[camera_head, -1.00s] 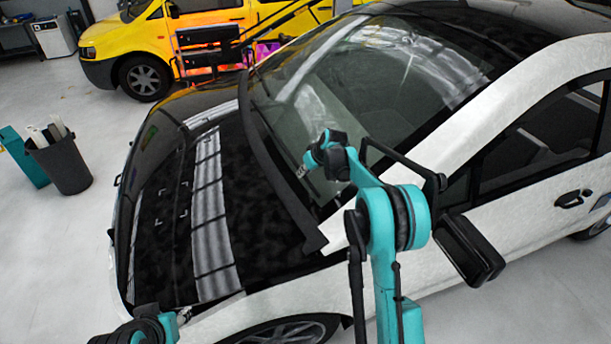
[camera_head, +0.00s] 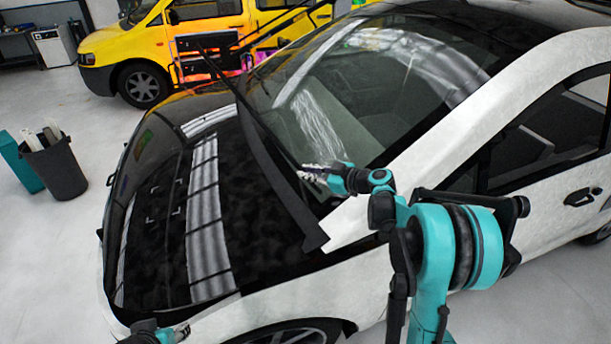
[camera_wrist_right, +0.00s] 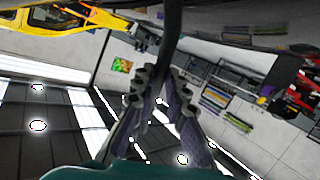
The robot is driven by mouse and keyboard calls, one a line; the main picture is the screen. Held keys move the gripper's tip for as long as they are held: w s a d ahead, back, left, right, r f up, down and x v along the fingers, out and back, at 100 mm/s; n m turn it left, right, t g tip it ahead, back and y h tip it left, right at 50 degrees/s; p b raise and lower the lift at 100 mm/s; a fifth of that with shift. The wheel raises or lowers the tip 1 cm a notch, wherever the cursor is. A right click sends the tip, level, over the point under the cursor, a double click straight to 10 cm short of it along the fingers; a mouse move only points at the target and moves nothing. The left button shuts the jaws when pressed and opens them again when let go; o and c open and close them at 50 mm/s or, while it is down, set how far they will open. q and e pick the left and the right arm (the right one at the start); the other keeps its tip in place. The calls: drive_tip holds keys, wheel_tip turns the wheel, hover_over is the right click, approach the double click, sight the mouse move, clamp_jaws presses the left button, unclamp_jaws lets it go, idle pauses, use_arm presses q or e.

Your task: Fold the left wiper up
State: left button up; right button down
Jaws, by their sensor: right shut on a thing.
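The wiper (camera_head: 221,72) is a thin dark bar that stands raised off the base of the windshield (camera_head: 345,110), its far end showing against the yellow van. My right gripper (camera_head: 312,172) is over the lower windshield, shut on the wiper. In the right wrist view the dark bar (camera_wrist_right: 173,30) runs down from the top edge between the fingers of my right gripper (camera_wrist_right: 158,92). My left gripper (camera_head: 182,331) is low at the front of the car, at the bottom edge; its fingers are too small to read.
The black hood (camera_head: 165,215) and white fender of the car lie in front. The side mirror area is behind my right arm. A dark bin (camera_head: 55,167) stands at the left, and a yellow van (camera_head: 140,60) behind.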

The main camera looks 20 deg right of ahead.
drive_tip(key=shift+s+d+f+n+y+b, duration=0.1)
drive_tip(key=shift+s+n+y+b, duration=0.45)
drive_tip(key=shift+s+n+y, duration=0.1)
drive_tip(key=c, duration=1.5)
unclamp_jaws()
drive_tip(key=shift+s, duration=0.1)
drive_tip(key=shift+c, duration=0.2)
drive_tip(key=shift+t, duration=0.3)
drive_tip(key=shift+d, duration=0.1)
drive_tip(key=v, duration=1.2)
